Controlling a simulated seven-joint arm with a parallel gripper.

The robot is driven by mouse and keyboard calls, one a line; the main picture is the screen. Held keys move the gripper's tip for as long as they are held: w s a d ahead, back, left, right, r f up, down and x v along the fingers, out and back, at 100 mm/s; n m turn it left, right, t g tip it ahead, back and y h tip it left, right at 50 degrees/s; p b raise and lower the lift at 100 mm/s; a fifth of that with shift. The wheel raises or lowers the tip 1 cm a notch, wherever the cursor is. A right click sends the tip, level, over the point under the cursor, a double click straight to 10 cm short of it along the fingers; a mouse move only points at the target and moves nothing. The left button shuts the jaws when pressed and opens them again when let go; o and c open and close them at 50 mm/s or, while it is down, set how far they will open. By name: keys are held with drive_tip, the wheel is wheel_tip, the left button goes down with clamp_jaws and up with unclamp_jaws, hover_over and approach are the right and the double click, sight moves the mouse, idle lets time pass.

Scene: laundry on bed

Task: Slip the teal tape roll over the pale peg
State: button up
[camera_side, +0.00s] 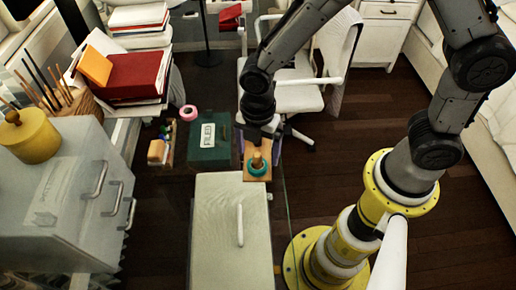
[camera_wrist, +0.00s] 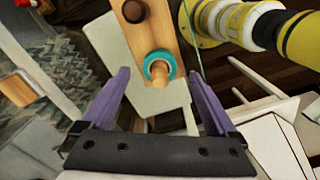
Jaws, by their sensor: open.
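The teal tape roll (camera_side: 257,172) sits low around the pale peg (camera_side: 257,154) on a small wooden base (camera_side: 248,177). In the wrist view the teal roll (camera_wrist: 148,67) rings the pale peg (camera_wrist: 159,70), whose end sticks out through the hole toward me. The roll looks down at or near the wooden base (camera_wrist: 163,38); whether it touches is hard to tell. My gripper (camera_wrist: 158,74) is open and empty, its purple fingers wide apart on either side of the peg. In the side view my gripper (camera_side: 262,142) is just above the peg.
A dark brown knob (camera_wrist: 133,11) stands on the same base. A dark green box (camera_side: 208,155) is left of the base, with a pink roll (camera_side: 188,112) behind it. A pale box with a handle (camera_side: 215,235) is in front. A white chair (camera_side: 300,95) stands behind.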

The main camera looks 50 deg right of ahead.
wheel_tip(320, 180, up, 14)
idle(0.6)
drive_tip(key=shift+f, duration=0.1)
drive_tip(key=s+d+r+m+t, duration=0.4)
drive_tip(key=d+r+m, duration=0.2)
drive_tip(key=d+r, duration=0.4)
drive_tip(key=s+d+f+m+t, duration=0.1)
drive_tip(key=s+d+f+m, duration=0.2)
drive_tip(key=m, duration=1.2)
drive_tip(key=s+d, duration=0.3)
drive_tip(key=s, duration=0.3)
drive_tip(key=shift+s+t, duration=0.15)
drive_tip(key=shift+t, duration=0.15)
